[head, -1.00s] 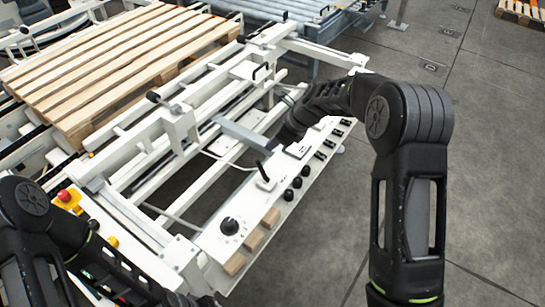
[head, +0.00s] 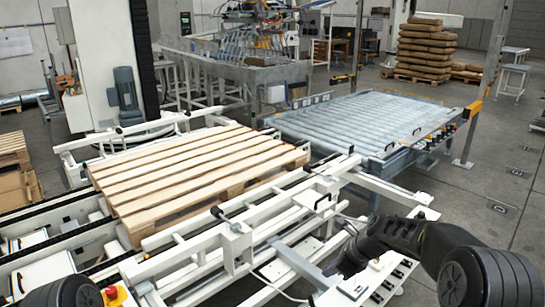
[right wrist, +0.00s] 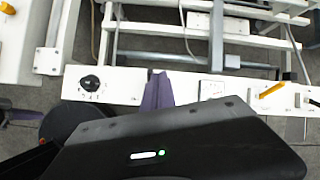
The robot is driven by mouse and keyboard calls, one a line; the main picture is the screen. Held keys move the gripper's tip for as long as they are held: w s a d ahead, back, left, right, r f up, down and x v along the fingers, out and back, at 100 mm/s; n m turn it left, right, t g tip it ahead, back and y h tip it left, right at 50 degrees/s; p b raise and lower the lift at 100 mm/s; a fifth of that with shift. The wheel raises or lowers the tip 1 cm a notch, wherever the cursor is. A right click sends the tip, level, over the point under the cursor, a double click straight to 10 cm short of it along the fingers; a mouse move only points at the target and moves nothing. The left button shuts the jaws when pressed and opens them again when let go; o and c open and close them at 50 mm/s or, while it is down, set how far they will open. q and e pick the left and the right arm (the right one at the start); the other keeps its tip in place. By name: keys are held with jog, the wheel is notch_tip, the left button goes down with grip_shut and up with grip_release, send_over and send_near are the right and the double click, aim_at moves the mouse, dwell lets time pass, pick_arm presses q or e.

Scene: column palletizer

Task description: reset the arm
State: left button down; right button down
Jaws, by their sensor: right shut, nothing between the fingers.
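My right arm (head: 400,238) reaches in from the lower right in the head view, its dark forearm beside the white control panel (head: 381,275). My right gripper (right wrist: 158,90) shows in the right wrist view as two purplish fingers, shut together and empty. In that view they overlap the white panel (right wrist: 120,84), between a black knob (right wrist: 90,84) and a small white plate; I cannot tell whether they touch it. In the head view the fingers cannot be made out. Of my left arm only a dark joint shows at the bottom left; its gripper is out of view.
A wooden pallet (head: 200,170) lies on the white conveyor frame. A grey roller conveyor (head: 365,120) stands behind it. A red emergency button (head: 111,292) is at the lower left. Stacked brown sacks (head: 420,45) stand far back. Open floor (head: 490,190) lies to the right.

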jog(key=s+a+f+n+h, duration=0.1)
jog(key=s+f+n, duration=0.4)
jog(key=f+n, duration=0.25)
jog(key=s+a+f+n+h, duration=0.1)
jog(key=s+a+f+n, duration=0.1)
jog(key=s+f+n, duration=0.45)
jog(key=s+a+f+n+g, duration=0.1)
jog(key=s+a+f+n, duration=0.2)
jog(key=s, duration=0.6)
jog(key=s+a+f+n+g+y, duration=0.1)
jog(key=s+a+f+n, duration=0.1)
jog(key=s+f, duration=0.3)
jog(key=s+a+f+n+g+y, duration=0.1)
jog(key=s+a+f+n+g, duration=0.1)
jog(key=s, duration=1.1)
notch_tip(320, 180, down, 2)
jog(key=shift+s+a+f+n, duration=0.15)
jog(key=shift+a+f+n, duration=0.1)
jog(key=shift+a+n, duration=0.65)
